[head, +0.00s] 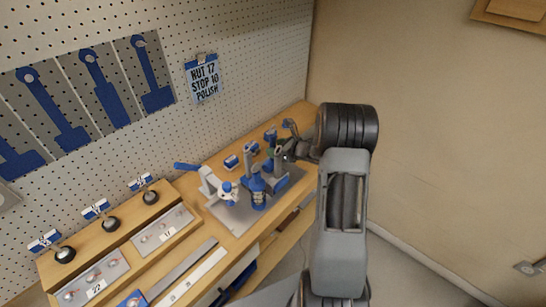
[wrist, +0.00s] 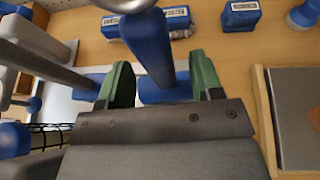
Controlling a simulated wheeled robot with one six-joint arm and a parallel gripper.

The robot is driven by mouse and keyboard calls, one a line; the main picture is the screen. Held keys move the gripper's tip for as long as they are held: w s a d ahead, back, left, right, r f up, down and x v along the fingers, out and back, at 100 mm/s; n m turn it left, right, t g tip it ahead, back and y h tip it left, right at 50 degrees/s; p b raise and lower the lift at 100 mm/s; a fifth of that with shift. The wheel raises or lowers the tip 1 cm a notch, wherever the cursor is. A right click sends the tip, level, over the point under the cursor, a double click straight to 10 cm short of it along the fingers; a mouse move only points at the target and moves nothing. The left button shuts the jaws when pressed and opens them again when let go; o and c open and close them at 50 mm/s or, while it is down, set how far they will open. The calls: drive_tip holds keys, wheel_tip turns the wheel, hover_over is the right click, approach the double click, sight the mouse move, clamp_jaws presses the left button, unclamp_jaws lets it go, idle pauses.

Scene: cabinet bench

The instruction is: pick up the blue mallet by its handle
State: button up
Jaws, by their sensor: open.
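My gripper (head: 279,154) reaches over the far part of the bench in the head view. In the wrist view its two green fingertips (wrist: 162,70) are apart. A thick blue shaft (wrist: 148,45) with a grey rounded end runs between and beyond them; it looks like the mallet's handle, but I cannot tell for sure. The shaft shows no clear contact with either finger. Its lower part is hidden by the gripper body, and no mallet head can be made out. In the head view my arm and the crowded tools hide the mallet.
A grey press with a blue lever (head: 187,166) and a blue bottle-like tool (head: 258,191) stand close by on a grey plate. Blue labelled blocks (wrist: 240,15) lie beyond the fingers. A wooden tray edge (wrist: 264,110) is at right. A pegboard (head: 240,40) rises behind the bench.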

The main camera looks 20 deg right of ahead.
drive_tip(key=shift+x, duration=1)
drive_tip(key=shift+c, duration=0.3)
clamp_jaws()
drive_tip(key=shift+r, duration=0.15)
